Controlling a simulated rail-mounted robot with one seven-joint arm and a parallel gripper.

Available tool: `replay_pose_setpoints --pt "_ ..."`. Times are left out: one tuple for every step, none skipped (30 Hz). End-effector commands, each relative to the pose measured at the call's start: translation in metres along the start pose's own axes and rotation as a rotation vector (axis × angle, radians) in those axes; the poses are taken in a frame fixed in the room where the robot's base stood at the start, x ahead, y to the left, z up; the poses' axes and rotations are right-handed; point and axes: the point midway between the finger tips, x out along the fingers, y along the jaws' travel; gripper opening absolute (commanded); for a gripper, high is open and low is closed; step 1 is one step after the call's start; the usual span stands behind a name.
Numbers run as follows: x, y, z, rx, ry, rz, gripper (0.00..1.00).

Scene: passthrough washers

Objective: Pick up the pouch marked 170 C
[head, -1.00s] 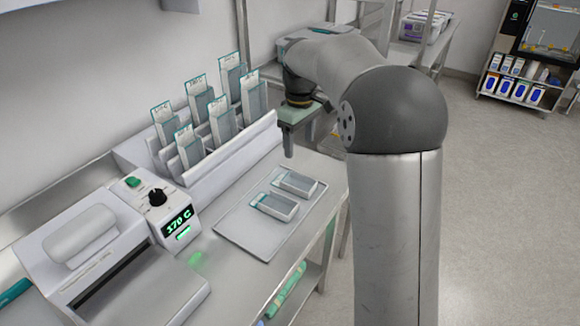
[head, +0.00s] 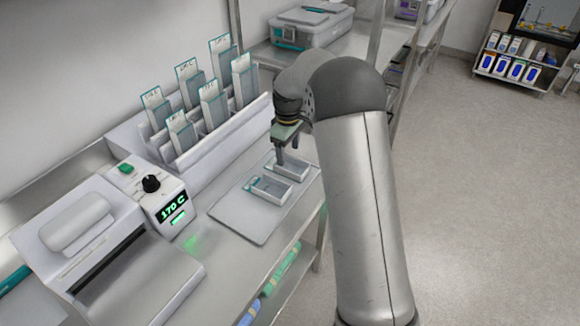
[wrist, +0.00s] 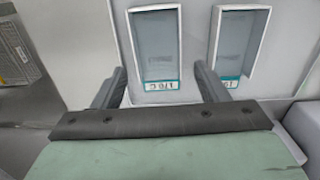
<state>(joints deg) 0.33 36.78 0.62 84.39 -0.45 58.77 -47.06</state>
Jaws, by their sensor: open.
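Two shallow pouches with white rims and grey windows lie side by side on a flat tray (head: 227,209). The pouch marked 170 C (wrist: 157,45) is at the left in the wrist view, its upside-down label on the end nearest my gripper. In the head view it appears to be the farther pouch (head: 293,168). The other pouch (wrist: 236,42) lies apart to its right in the wrist view; its label is not clear. My gripper (wrist: 158,70) is open and empty, its fingers on either side of the labelled end. In the head view my gripper (head: 281,160) is low over that end.
A sealer (head: 100,235) with a green 170 C display (head: 173,207) stands at the left. A rack (head: 205,140) with several upright pouches stands behind the tray. The worktop's front edge runs along the tray's right side.

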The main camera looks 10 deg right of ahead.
Motion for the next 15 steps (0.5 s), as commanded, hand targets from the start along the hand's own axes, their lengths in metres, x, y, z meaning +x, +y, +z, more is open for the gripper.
replay_pose_setpoints --pt "0.003 0.000 0.001 0.000 -0.002 -0.002 0.67" --pt "0.005 0.000 0.001 0.000 -0.003 -0.003 0.67" --pt "0.010 0.001 0.002 0.000 -0.003 -0.003 0.67" --pt "0.015 0.001 0.003 0.000 -0.004 -0.004 0.67" --pt "0.019 0.001 0.004 0.000 -0.004 -0.004 0.67" --pt "0.025 0.002 0.005 0.000 -0.004 -0.005 0.67" --pt "0.030 0.002 0.006 0.001 -0.004 -0.004 0.67" --pt "0.035 0.002 0.005 0.000 -0.003 -0.004 0.67" --pt "0.040 0.002 0.005 0.000 -0.003 -0.003 0.67" --pt "0.044 0.002 0.005 0.000 -0.002 -0.003 0.67" --pt "0.046 0.002 0.005 0.000 -0.002 -0.003 0.67" --pt "0.049 0.002 0.005 0.000 -0.002 -0.003 0.67" --pt "0.051 0.002 0.005 0.001 -0.001 -0.002 0.67" --pt "0.051 0.003 0.005 0.000 -0.001 -0.002 0.67" --pt "0.052 0.003 0.005 0.001 0.000 -0.001 0.67"
